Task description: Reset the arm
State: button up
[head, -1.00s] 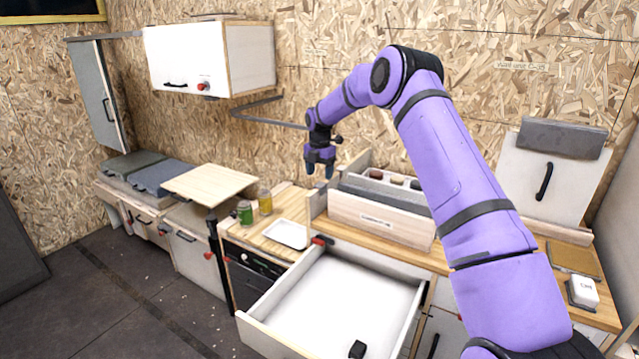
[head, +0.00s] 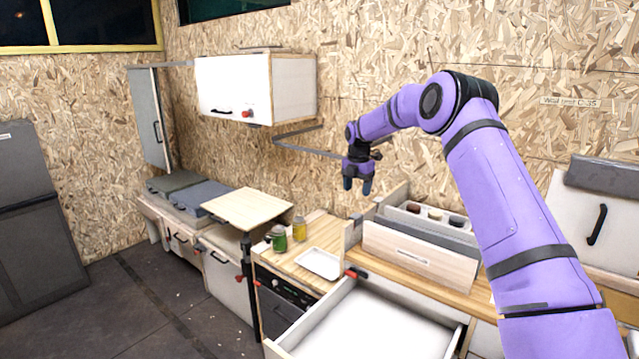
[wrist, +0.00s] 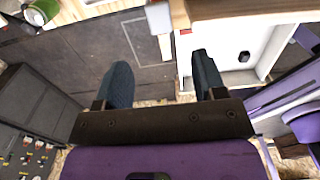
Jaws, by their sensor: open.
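My purple arm reaches in from the right in the head view. My gripper (head: 358,186) hangs with its fingers down in the air, above the left end of the wooden organiser box on the counter. In the wrist view my gripper (wrist: 161,82) shows its two dark fingers wide apart with nothing between them.
An open, white-lined drawer (head: 372,322) juts out below the counter. The organiser box (head: 420,254), a white tray (head: 318,264), a green can (head: 278,238) and a yellow jar (head: 299,229) stand on the counter. A wall cabinet (head: 232,88) hangs at upper left. A dark object (wrist: 244,56) lies in the drawer.

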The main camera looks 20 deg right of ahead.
jog(key=s+a+r+m+t, duration=0.15)
jog(key=s+r+m, duration=0.25)
jog(key=s+r, duration=0.45)
jog(key=s+a+r+m+h, duration=0.1)
jog(key=s+a+r+m, duration=0.25)
jog(key=s+r, duration=0.45)
jog(key=s+a+r+m+t, duration=0.15)
jog(key=s+r+m, duration=0.25)
jog(key=s+r, duration=0.4)
jog(key=s+f+m+t, duration=0.1)
jog(key=s+m, duration=0.6)
jog(key=s, duration=0.9)
jog(key=s+a+f+m+t+y, duration=0.1)
jog(key=s+f+m, duration=0.2)
jog(key=s, duration=1.3)
jog(key=m, duration=0.3)
jog(key=shift+f+m, duration=0.2)
jog(key=shift+m, duration=0.15)
jog(key=shift+c, duration=0.5)
